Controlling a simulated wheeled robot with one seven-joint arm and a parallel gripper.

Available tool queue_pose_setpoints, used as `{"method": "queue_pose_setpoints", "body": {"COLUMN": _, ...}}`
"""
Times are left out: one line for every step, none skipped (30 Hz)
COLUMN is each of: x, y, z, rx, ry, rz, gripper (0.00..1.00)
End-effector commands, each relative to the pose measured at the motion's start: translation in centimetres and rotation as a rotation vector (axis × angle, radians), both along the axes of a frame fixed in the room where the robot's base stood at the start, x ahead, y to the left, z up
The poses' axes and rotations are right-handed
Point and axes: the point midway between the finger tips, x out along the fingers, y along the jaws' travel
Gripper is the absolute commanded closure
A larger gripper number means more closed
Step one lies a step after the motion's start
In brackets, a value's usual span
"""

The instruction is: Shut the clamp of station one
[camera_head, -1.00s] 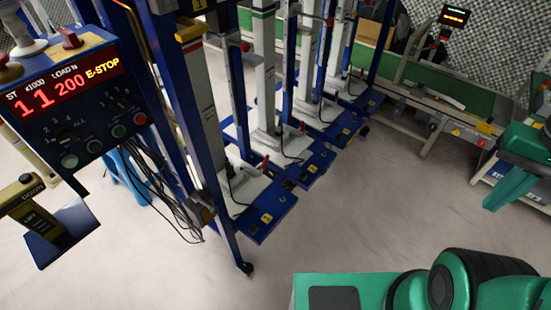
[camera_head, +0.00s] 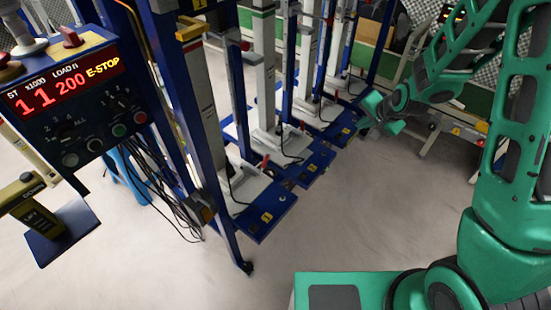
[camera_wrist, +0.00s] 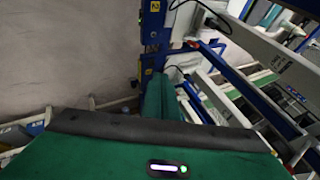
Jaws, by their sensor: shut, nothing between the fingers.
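Several clamp stations stand in a row, each with a blue foot plate carrying a yellow label. The nearest, which I take for station one (camera_head: 267,217), has a pale base and a small red-tipped lever (camera_head: 263,163) that looks raised; whether its clamp is open I cannot tell. My gripper (camera_head: 378,115) is shut and empty, in the air near the far end of the row, well apart from the nearest station.
A control box (camera_head: 80,95) at left reads "11 200 E-STOP". Black cables (camera_head: 170,205) hang beside the nearest blue post (camera_head: 228,225). The grey floor (camera_head: 330,220) in the middle is clear.

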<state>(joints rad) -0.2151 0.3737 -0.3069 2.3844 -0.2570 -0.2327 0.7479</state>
Motion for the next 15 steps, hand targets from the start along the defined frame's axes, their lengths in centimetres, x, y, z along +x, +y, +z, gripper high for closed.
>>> {"method": "queue_pose_setpoints", "body": {"x": 1.0, "y": 1.8, "z": -1.7, "rx": 0.031, "ry": -0.018, "rz": -0.005, "gripper": 1.00}}
{"method": "queue_pose_setpoints", "body": {"x": 1.7, "y": 2.7, "z": -2.4, "rx": 0.055, "ry": -0.035, "rz": -0.014, "gripper": 1.00}}
{"method": "queue_pose_setpoints", "body": {"x": 2.5, "y": 4.0, "z": -3.3, "rx": 0.086, "ry": -0.057, "rz": -0.025, "gripper": 1.00}}
{"method": "queue_pose_setpoints", "body": {"x": 3.0, "y": 4.9, "z": -4.0, "rx": 0.110, "ry": -0.073, "rz": -0.035, "gripper": 1.00}}
{"method": "queue_pose_setpoints", "body": {"x": 3.5, "y": 5.9, "z": -4.8, "rx": 0.135, "ry": -0.087, "rz": -0.042, "gripper": 1.00}}
{"method": "queue_pose_setpoints", "body": {"x": 4.1, "y": 7.1, "z": -5.7, "rx": 0.169, "ry": -0.107, "rz": -0.055, "gripper": 1.00}}
{"method": "queue_pose_setpoints", "body": {"x": 4.5, "y": 8.0, "z": -6.4, "rx": 0.195, "ry": -0.123, "rz": -0.063, "gripper": 1.00}}
{"method": "queue_pose_setpoints", "body": {"x": 4.8, "y": 8.9, "z": -7.1, "rx": 0.221, "ry": -0.136, "rz": -0.072, "gripper": 1.00}}
{"method": "queue_pose_setpoints", "body": {"x": 5.2, "y": 10.1, "z": -8.1, "rx": 0.258, "ry": -0.154, "rz": -0.085, "gripper": 1.00}}
{"method": "queue_pose_setpoints", "body": {"x": 5.4, "y": 10.9, "z": -8.8, "rx": 0.285, "ry": -0.165, "rz": -0.096, "gripper": 1.00}}
{"method": "queue_pose_setpoints", "body": {"x": 5.6, "y": 11.8, "z": -9.5, "rx": 0.314, "ry": -0.178, "rz": -0.105, "gripper": 1.00}}
{"method": "queue_pose_setpoints", "body": {"x": 5.7, "y": 12.9, "z": -10.5, "rx": 0.351, "ry": -0.193, "rz": -0.118, "gripper": 1.00}}
{"method": "queue_pose_setpoints", "body": {"x": 5.8, "y": 13.7, "z": -11.2, "rx": 0.380, "ry": -0.203, "rz": -0.128, "gripper": 1.00}}
{"method": "queue_pose_setpoints", "body": {"x": 5.8, "y": 14.4, "z": -11.9, "rx": 0.407, "ry": -0.214, "rz": -0.139, "gripper": 1.00}}
{"method": "queue_pose_setpoints", "body": {"x": 5.8, "y": 15.4, "z": -12.9, "rx": 0.448, "ry": -0.228, "rz": -0.153, "gripper": 1.00}}
